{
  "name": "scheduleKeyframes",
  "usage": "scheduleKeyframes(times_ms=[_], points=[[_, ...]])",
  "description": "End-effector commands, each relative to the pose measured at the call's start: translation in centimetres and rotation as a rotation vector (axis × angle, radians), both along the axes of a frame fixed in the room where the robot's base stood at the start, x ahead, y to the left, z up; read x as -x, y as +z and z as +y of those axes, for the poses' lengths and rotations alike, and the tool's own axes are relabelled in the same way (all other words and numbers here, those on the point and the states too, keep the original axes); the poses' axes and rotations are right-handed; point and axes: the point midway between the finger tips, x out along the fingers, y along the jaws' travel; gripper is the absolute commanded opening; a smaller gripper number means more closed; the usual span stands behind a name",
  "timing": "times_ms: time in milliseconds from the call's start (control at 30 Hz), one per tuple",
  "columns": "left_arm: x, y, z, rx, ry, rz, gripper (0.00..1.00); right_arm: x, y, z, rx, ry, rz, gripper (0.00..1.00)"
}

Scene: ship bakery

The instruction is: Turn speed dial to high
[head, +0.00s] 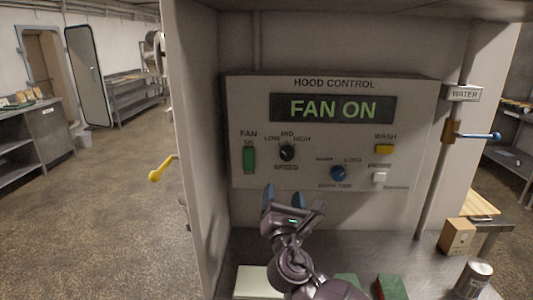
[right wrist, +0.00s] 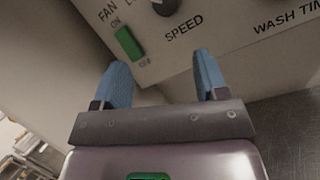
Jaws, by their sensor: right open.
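The speed dial (head: 287,152) is a dark round knob on the hood control panel (head: 410,118), below the printed words LOW, MID and HIGH. Its pointer is too small to read surely. In the right wrist view the dial (right wrist: 165,5) is cut off by the top edge. My right gripper (head: 284,195) has blue fingers and is open and empty. It is below the dial and apart from it. In the right wrist view its fingertips (right wrist: 163,70) stand wide apart, pointing toward the panel. My left gripper is not in view.
A green fan switch (head: 249,160) is left of the dial; a blue wash time knob (head: 338,173), yellow wash button (head: 384,149) and white prime button (head: 379,177) are right. The display (head: 333,108) reads FAN ON. A can (head: 472,279) and box (head: 457,237) are at lower right.

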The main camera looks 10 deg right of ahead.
Motion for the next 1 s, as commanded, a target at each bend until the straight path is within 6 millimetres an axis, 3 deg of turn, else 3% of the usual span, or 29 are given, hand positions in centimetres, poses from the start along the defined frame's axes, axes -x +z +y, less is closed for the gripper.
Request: scheduleKeyframes(times_ms=[200, 467, 1000], points=[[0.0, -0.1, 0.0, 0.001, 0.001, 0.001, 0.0, 0.6, 0.6, -1.2, 0.314, -0.204, 0.024, 0.67], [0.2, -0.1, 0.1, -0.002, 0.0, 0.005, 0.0, 0.1, 0.8, -1.4, 0.411, -0.251, 0.05, 0.67], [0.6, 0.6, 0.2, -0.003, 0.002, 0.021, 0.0, -7.0, 3.9, -3.4, 0.409, -0.247, 0.051, 0.67]])
